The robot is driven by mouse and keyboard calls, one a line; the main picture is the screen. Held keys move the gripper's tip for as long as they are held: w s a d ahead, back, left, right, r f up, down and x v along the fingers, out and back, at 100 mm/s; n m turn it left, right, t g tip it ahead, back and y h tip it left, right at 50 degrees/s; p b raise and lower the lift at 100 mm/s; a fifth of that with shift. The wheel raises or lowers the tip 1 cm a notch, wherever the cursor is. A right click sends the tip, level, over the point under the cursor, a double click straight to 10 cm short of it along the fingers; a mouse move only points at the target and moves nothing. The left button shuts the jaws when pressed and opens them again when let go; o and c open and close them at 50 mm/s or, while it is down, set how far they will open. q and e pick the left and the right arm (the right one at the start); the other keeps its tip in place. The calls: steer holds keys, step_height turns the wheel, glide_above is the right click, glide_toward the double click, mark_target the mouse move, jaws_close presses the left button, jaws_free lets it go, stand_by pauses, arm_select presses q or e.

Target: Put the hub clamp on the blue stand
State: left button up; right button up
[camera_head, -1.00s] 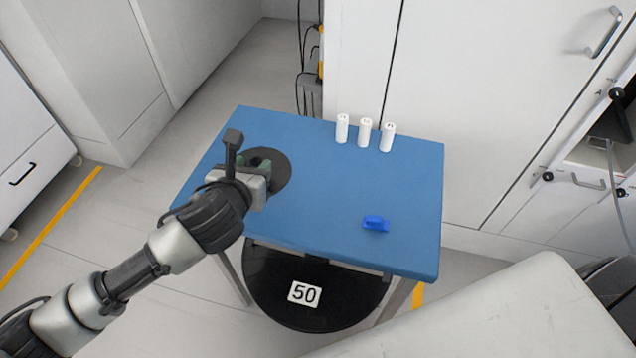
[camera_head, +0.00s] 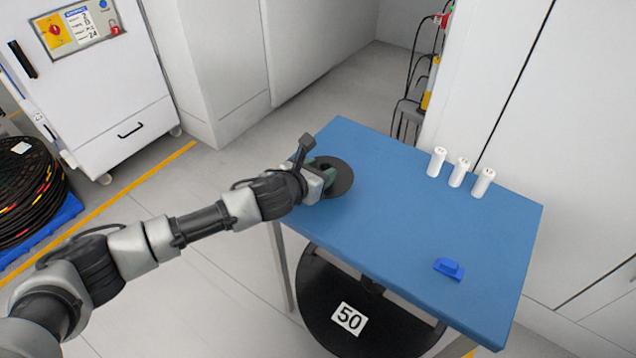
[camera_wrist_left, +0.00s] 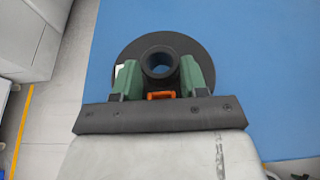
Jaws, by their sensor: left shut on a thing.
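The hub clamp (camera_head: 341,180), seemingly the black disc with a raised ring, is at the left side of a blue-topped table. In the left wrist view the clamp (camera_wrist_left: 160,44) shows its round bore and an orange piece near the palm. My left gripper (camera_head: 318,172) is shut on it; its green fingers (camera_wrist_left: 161,78) lie on either side of the ring. I cannot tell whether the disc touches the tabletop. The blue table (camera_head: 400,230) may be the blue stand; a blue base (camera_head: 50,228) under a cable coil at far left may be too. My right gripper is not in view.
Several white cylinders (camera_head: 459,172) stand at the table's back edge. A small blue object (camera_head: 449,268) lies near its front right. A black reel marked 50 (camera_head: 345,290) is below the table. A white cabinet (camera_head: 100,80) stands at left. The tabletop's middle is clear.

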arm_select(q)
steer(key=shift+w+a+f, duration=0.2)
steer(key=shift+w+f, duration=0.05)
steer(key=shift+f, duration=1.85)
steer(key=shift+f, duration=0.15)
steer(key=o, duration=1.1)
steer(key=shift+s, duration=0.1)
steer(key=v, duration=1.2)
